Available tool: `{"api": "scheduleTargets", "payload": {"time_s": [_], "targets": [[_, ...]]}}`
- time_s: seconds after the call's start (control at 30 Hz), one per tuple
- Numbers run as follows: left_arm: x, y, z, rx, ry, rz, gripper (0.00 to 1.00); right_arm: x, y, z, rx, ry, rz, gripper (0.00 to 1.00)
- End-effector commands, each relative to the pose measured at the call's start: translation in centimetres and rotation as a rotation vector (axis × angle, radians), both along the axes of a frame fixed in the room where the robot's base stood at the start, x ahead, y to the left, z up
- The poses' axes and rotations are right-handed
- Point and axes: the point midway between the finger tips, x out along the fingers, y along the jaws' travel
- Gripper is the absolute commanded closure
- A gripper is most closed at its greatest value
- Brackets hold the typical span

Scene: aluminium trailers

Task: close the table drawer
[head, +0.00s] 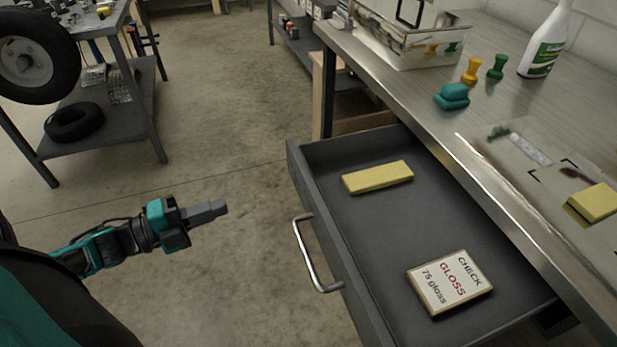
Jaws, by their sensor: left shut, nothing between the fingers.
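The table drawer (370,225) is dark grey and stands pulled far out from under the steel-topped table (490,205). Its silver bar handle (311,258) is on the front panel, facing left. A yellow block (377,177) and a sign card reading "CHECK GLOSS 75 gloss" (449,283) lie inside the drawer. My left gripper (222,207) is shut and empty, over the floor to the left of the handle and apart from it. My right gripper is not in view.
On the tabletop are a clear bin (408,45), teal, yellow and green small pieces, a spray bottle (546,45) and a yellow block (597,203). A grey workbench with tyres (75,122) stands at the left. The floor (225,125) between is clear.

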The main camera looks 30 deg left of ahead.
Motion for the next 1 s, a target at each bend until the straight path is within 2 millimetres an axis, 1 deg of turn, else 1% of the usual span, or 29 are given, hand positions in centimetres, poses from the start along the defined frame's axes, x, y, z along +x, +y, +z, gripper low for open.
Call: {"api": "scheduleTargets", "payload": {"time_s": [0.03, 0.17, 0.27, 0.33, 0.47, 0.6, 0.8, 1.0], "targets": [[-0.2, 0.5, 0.1, 0.046, -0.036, -0.048, 1.00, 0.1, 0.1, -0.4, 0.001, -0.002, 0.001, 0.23], [-0.6, 0.9, 1.1, 0.105, -0.099, -0.121, 1.00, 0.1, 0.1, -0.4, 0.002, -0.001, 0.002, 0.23], [-0.3, 0.7, 1.4, 0.115, -0.114, -0.137, 1.00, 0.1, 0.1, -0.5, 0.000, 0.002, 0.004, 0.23], [0.3, 0.2, 1.4, 0.115, -0.117, -0.137, 1.00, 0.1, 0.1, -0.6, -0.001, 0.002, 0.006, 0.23], [2.0, -1.3, 1.4, 0.113, -0.118, -0.137, 1.00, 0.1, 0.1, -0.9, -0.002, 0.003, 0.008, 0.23], [4.3, -3.2, 1.4, 0.112, -0.118, -0.136, 1.00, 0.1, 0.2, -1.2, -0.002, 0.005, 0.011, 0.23], [7.2, -5.7, 1.5, 0.111, -0.117, -0.133, 1.00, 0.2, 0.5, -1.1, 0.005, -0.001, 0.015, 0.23], [9.1, -7.4, 1.4, 0.110, -0.113, -0.133, 1.00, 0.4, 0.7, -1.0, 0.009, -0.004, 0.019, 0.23]]}}
